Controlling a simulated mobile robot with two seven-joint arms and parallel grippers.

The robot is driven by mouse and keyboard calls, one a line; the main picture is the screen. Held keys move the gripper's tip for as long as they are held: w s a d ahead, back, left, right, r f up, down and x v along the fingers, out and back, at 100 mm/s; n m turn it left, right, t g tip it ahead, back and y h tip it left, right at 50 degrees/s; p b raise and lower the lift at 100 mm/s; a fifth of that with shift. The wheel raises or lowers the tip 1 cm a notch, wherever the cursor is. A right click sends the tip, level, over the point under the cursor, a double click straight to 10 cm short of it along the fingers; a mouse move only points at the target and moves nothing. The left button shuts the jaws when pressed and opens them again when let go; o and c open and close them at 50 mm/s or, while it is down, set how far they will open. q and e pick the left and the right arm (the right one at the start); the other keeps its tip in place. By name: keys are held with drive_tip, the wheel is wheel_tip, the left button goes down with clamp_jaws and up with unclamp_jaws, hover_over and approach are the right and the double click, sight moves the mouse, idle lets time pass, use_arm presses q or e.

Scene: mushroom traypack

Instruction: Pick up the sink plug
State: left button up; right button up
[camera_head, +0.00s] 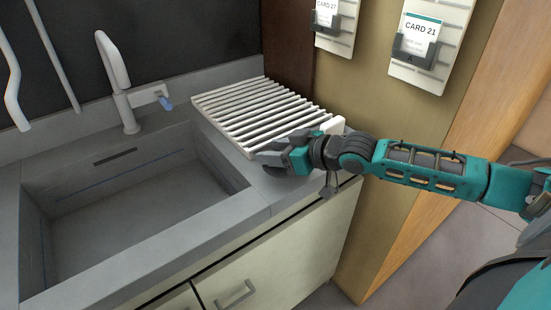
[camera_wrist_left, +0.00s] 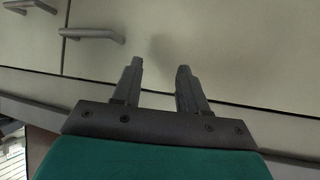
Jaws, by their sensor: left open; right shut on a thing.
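My right gripper (camera_head: 270,155) is at the countertop's right part, by the front edge of the white slatted drainer. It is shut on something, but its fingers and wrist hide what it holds. I cannot make out the sink plug in either view, so the held thing may be the plug but I cannot confirm it. My left gripper (camera_wrist_left: 160,68) shows only in the left wrist view. It is open, with nothing between its two dark fingers, in front of pale cabinet fronts.
The grey sink basin (camera_head: 130,197) is empty, left of the right gripper. A white faucet (camera_head: 118,80) stands behind it. The white slatted drainer (camera_head: 262,110) lies on the counter. Cabinet handles (camera_head: 236,294) stick out below. Card holders (camera_head: 414,50) hang on the wall.

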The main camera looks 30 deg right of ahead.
wheel_tip(320, 180, up, 16)
drive_tip(key=p, duration=0.3)
drive_tip(key=s+a+f+m+t+h, duration=0.1)
drive_tip(key=s+a+f+m+h, duration=0.4)
drive_tip(key=s+a+f, duration=0.3)
wheel_tip(320, 180, down, 3)
drive_tip(key=shift+s+a+r, duration=0.15)
drive_tip(key=shift+a+r, duration=0.05)
drive_tip(key=shift+a, duration=0.95)
drive_tip(key=w+d+r+n+y, duration=0.4)
drive_tip(key=w+d+r, duration=0.4)
drive_tip(key=d+r, duration=0.2)
drive_tip(key=shift+w+d+r+n+g+y, duration=0.2)
drive_tip(key=shift+r+n+g+y, duration=0.2)
drive_tip(key=shift+r+y, duration=0.3)
